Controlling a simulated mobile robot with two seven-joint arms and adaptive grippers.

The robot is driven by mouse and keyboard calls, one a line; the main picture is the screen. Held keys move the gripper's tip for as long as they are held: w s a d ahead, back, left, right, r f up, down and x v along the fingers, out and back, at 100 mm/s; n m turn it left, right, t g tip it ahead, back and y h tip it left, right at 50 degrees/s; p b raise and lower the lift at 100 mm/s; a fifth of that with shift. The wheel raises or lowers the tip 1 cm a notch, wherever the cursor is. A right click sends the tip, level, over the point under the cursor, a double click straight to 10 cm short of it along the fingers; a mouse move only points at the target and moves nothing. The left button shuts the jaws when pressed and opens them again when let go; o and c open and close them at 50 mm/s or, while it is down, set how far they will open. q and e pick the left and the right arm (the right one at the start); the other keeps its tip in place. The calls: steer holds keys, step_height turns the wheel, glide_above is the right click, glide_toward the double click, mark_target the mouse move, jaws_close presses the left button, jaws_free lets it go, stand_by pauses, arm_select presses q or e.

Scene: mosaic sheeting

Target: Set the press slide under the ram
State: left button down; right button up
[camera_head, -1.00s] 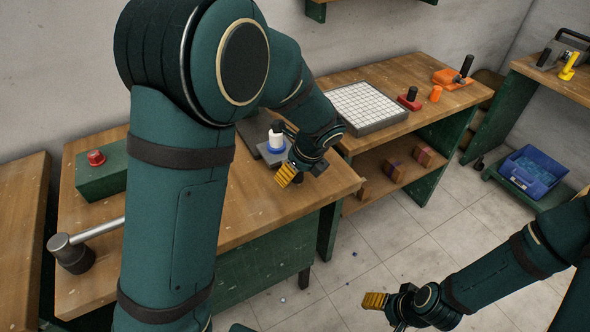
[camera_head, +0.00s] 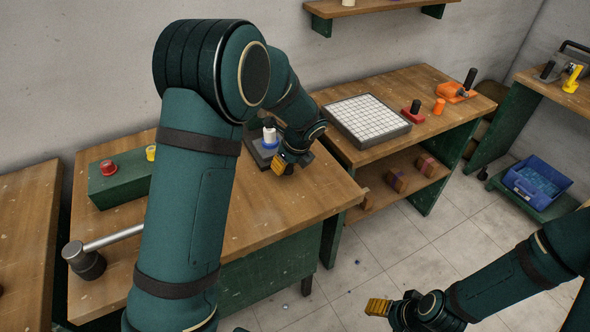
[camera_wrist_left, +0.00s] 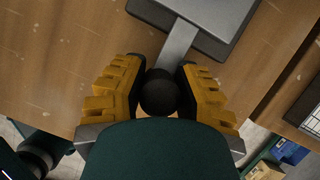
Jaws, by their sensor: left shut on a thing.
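My left gripper (camera_head: 283,162) is at the right end of the near bench and is shut on the black round knob (camera_wrist_left: 160,92) of the press slide. In the left wrist view the knob sits between the yellow fingers, and a grey bar (camera_wrist_left: 178,50) runs from it to a grey plate (camera_wrist_left: 215,12). In the head view a white piece with a blue base (camera_head: 270,138) stands beside the gripper, over the grey plate. The ram is not clearly visible; my arm hides part of this area. My right gripper (camera_head: 378,306) is low over the floor, its fingers seen too edge-on to judge.
A white gridded tray (camera_head: 367,120) and a red-based stamp (camera_head: 412,112) stand on the right bench. A blue bin (camera_head: 537,182) is low at right.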

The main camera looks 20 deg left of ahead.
mark_target(276, 154)
arm_select(q)
steer(key=w+a+p, duration=0.1)
steer(key=w+a, duration=0.2)
steer(key=shift+a, duration=0.3)
steer(key=shift+w+a+p, duration=0.15)
steer(key=shift+a+p, duration=0.05)
steer(key=shift+p, duration=0.1)
steer(key=c, duration=0.7)
jaws_free()
steer(key=shift+w, duration=0.1)
steer(key=shift+o, duration=0.2)
steer(key=shift+a+f, duration=0.1)
steer(key=v, duration=1.2)
